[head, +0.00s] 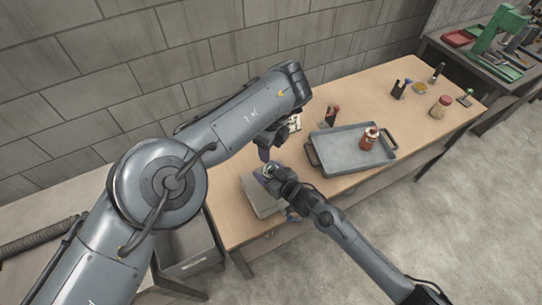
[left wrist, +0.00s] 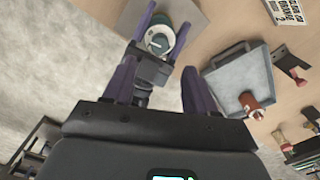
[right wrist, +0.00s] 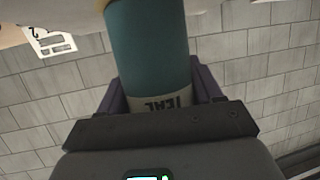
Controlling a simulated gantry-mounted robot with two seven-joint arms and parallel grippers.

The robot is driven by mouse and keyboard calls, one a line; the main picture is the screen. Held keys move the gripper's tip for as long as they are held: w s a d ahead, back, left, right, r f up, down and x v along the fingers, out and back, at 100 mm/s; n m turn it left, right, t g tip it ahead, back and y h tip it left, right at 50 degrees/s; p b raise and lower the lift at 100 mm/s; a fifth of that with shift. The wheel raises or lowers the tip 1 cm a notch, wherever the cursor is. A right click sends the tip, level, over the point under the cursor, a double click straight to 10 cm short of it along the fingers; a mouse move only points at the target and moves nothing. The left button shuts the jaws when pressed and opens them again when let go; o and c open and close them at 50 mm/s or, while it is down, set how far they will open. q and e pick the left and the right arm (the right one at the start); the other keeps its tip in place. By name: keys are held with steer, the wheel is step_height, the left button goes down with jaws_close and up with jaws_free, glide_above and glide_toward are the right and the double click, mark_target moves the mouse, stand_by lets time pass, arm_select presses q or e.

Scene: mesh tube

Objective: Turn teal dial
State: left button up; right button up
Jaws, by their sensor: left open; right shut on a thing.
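The teal dial (right wrist: 148,45) is a thick teal cylinder with a pale band lettered TEAL, filling the middle of the right wrist view. My right gripper (right wrist: 160,95) is shut on it, one finger on each side. In the left wrist view the dial's round pale end (left wrist: 159,41) shows between the right gripper's purple fingers, over a grey panel (left wrist: 192,12). In the head view the dial is mostly hidden by my arms. My left gripper (left wrist: 157,88) is open and empty, apart from the dial.
A grey tray (head: 340,158) holding a red bottle (head: 369,138) stands on the wooden table (head: 400,120) right of the grippers. A printed card (head: 295,123) lies behind. Small items, including a red-topped jar (head: 440,108), stand at the far right. My two arms are close together.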

mark_target(271, 166)
arm_select(q)
steer(key=shift+r, duration=1.5)
step_height(271, 166, down, 11)
steer(key=m, duration=0.5)
steer(key=shift+f, duration=0.15)
steer(key=shift+c, duration=0.3)
jaws_close()
